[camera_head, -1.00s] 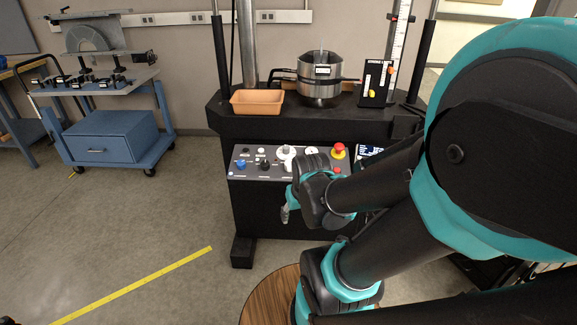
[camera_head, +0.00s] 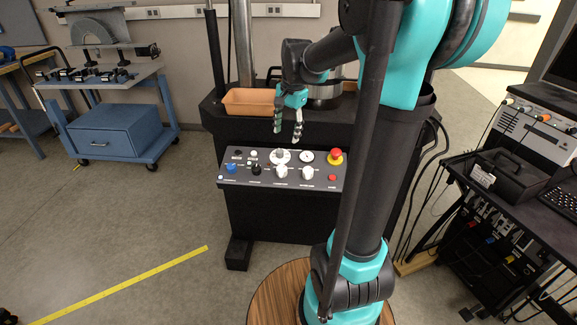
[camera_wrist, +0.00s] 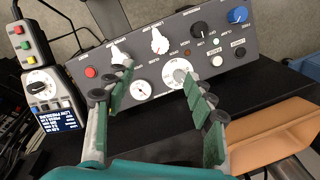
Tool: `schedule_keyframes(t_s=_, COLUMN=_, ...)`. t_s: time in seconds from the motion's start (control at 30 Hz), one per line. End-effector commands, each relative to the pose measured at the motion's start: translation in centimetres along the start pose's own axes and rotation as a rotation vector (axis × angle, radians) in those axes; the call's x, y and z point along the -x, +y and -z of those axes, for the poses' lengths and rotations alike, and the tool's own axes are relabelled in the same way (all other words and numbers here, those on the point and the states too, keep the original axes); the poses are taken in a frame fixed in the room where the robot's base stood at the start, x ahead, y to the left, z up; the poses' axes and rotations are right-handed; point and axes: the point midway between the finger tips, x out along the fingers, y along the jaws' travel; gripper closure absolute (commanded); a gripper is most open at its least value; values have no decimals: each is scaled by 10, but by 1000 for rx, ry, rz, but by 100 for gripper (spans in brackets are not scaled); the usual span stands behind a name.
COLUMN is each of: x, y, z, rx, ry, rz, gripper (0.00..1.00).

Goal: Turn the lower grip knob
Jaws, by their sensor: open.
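The sloped control panel (camera_head: 240,180) carries several knobs. Its front row has a blue knob (camera_head: 230,168), a black knob (camera_head: 256,169) and two white knobs (camera_head: 282,172) (camera_head: 307,173). A dial knob (camera_head: 280,156) sits behind them beside a round gauge (camera_head: 307,156). My gripper (camera_head: 287,134) is open and empty above the panel's back edge, pointing down. In the wrist view, the white knobs (camera_wrist: 118,57) (camera_wrist: 159,43) lie beyond the fingers, and the dial knob (camera_wrist: 178,72) is near one fingertip.
A red emergency button (camera_head: 335,156) stands up at the panel's right. An orange-brown tray (camera_head: 248,109) sits on the machine's black ledge, left of my gripper. In the wrist view, a handheld controller (camera_wrist: 42,90) lies left of the panel.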

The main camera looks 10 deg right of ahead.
Motion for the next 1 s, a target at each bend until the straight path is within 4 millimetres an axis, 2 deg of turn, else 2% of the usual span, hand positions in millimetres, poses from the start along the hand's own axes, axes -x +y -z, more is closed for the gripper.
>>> schedule_keyframes(t_s=0.17, x=-12, y=-2, z=1, rx=-11, ry=-3, rz=-1, gripper=45)
schedule_keyframes(t_s=0.8, x=-130, y=-2, z=1, rx=-9, ry=-2, rz=-1, gripper=45)
schedule_keyframes(t_s=1.0, x=-158, y=-2, z=0, rx=-9, ry=-2, rz=-1, gripper=45)
